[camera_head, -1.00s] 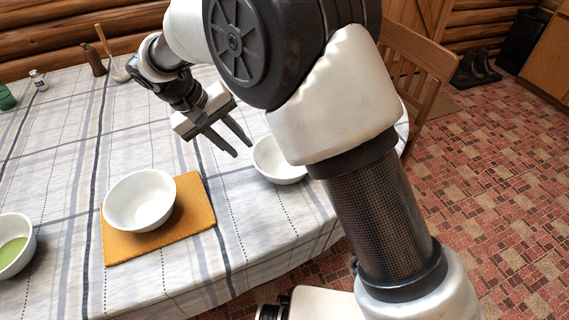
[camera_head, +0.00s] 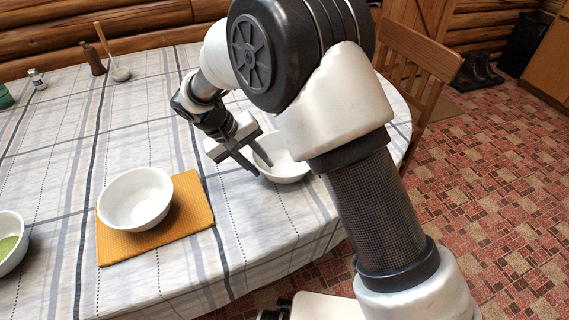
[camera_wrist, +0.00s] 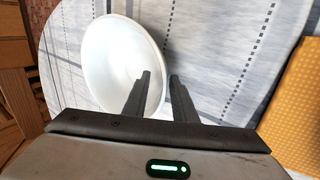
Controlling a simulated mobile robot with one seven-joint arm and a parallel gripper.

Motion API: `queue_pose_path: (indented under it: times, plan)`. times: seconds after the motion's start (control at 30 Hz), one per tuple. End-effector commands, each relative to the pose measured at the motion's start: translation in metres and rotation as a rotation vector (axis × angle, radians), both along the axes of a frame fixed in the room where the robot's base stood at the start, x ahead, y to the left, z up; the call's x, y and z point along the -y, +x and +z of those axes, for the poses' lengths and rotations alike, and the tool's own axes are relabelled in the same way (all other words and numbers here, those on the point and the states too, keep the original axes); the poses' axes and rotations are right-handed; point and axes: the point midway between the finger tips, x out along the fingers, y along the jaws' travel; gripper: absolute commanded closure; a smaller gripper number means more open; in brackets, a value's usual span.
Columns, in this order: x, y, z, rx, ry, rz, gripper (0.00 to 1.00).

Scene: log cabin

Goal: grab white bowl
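A white bowl (camera_head: 284,168) stands on the tablecloth near the right side of the table. It is partly hidden behind my arm in the head view. In the wrist view the same bowl (camera_wrist: 112,66) lies left of centre. My gripper (camera_head: 262,166) is at the left rim of this bowl, with its fingers apart and nothing held. In the wrist view one finger of my gripper (camera_wrist: 160,76) overlaps the bowl's right rim and the other is just outside it. A second white bowl (camera_head: 135,199) stands on an orange mat to the left.
The orange mat (camera_head: 192,214) lies at the front of the table (camera_head: 60,140). A bowl with green contents (camera_head: 10,245) is at the left edge. A brown bottle (camera_head: 92,60) and a small shaker (camera_head: 37,79) stand at the back. A wooden chair (camera_head: 415,75) is beyond the table.

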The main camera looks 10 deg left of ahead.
Motion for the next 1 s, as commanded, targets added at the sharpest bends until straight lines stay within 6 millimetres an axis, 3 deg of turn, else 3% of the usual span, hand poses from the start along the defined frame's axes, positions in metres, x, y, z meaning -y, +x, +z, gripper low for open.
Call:
queue_pose_path:
  times: [0.1, 0.27, 0.67, 0.77, 1.0]
  plan:
    - [0.0, 0.0, 0.001, 0.0, 0.0, 0.0, 0.75]
    - [0.0, 0.0, 0.001, 0.001, 0.0, 0.0, 1.0]
    - [-0.001, 0.0, 0.003, 0.002, 0.0, 0.001, 1.0]
    - [-0.001, 0.001, 0.013, 0.003, 0.002, 0.002, 1.0]
    - [-0.001, 0.001, 0.061, 0.005, 0.003, 0.0, 1.0]
